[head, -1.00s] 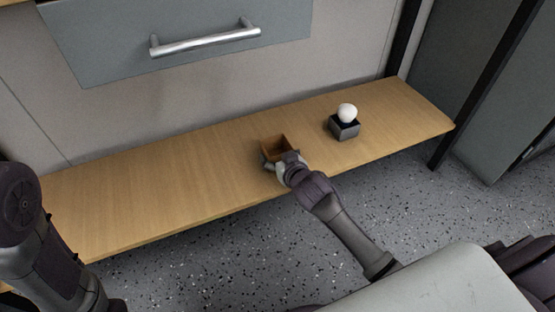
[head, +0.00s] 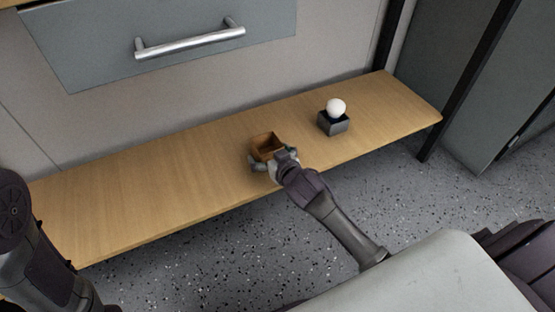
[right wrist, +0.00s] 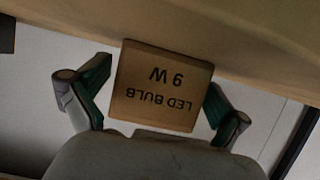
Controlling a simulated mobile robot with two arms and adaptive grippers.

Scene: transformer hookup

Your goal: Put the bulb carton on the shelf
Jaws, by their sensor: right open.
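The bulb carton (head: 265,142) is a small brown open-topped box on the wooden shelf (head: 150,189), near its front edge. My right gripper (head: 272,162) is at the carton's front side. The carton's underside is hidden. My left arm shows at the left edge, but its gripper is out of the picture.
A dark square holder (head: 333,124) with a white bulb (head: 336,107) stands on the shelf to the right of the carton. A grey drawer with a metal handle (head: 190,40) is above. The shelf's left part is clear. A black post (head: 470,80) stands at the right end.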

